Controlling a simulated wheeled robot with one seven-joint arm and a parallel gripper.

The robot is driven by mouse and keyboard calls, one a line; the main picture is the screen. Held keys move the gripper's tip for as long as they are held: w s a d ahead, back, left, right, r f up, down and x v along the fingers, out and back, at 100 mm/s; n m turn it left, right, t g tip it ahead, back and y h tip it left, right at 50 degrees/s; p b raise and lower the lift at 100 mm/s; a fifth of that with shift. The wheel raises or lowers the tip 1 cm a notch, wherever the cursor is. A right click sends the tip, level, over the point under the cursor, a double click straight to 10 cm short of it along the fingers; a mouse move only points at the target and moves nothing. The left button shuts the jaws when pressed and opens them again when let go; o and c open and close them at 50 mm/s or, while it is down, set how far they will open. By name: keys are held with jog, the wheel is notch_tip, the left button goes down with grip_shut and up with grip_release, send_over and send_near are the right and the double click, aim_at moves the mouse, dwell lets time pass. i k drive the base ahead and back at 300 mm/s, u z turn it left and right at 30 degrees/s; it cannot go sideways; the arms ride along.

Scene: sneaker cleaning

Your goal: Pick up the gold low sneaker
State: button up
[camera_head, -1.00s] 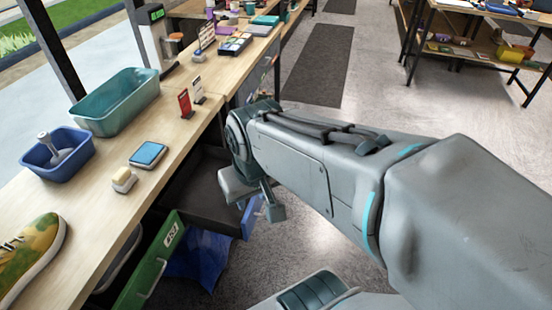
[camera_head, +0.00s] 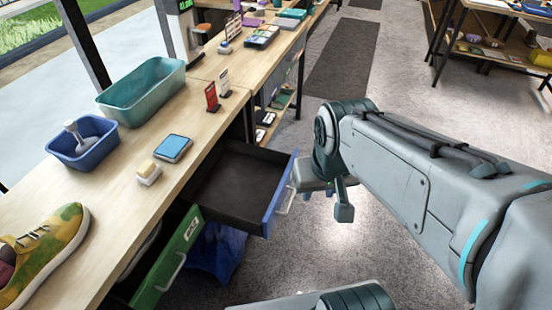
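A sneaker (camera_head: 45,250) with a low collar, mottled gold and green with a pale sole, stands on the wooden bench at the lower left. The left frame edge cuts off part of it. My gripper (camera_head: 328,198) hangs at the end of my arm over the floor, right of the open blue-fronted drawer. It is well apart from the sneaker. Its fingers point downward and are partly hidden by the wrist, so the opening between them is not clear.
The bench (camera_head: 105,212) carries a blue tub (camera_head: 88,150), a teal bin (camera_head: 150,92), a blue pad (camera_head: 173,148) and a pale block (camera_head: 148,176). A blue-fronted drawer (camera_head: 280,192) and a green-fronted drawer (camera_head: 168,262) stick out from the bench. Floor right of them is open.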

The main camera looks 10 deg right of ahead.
aim_at(36, 255)
jog(key=u, duration=4.25)
jog(key=i, duration=1.45)
jog(key=z, duration=2)
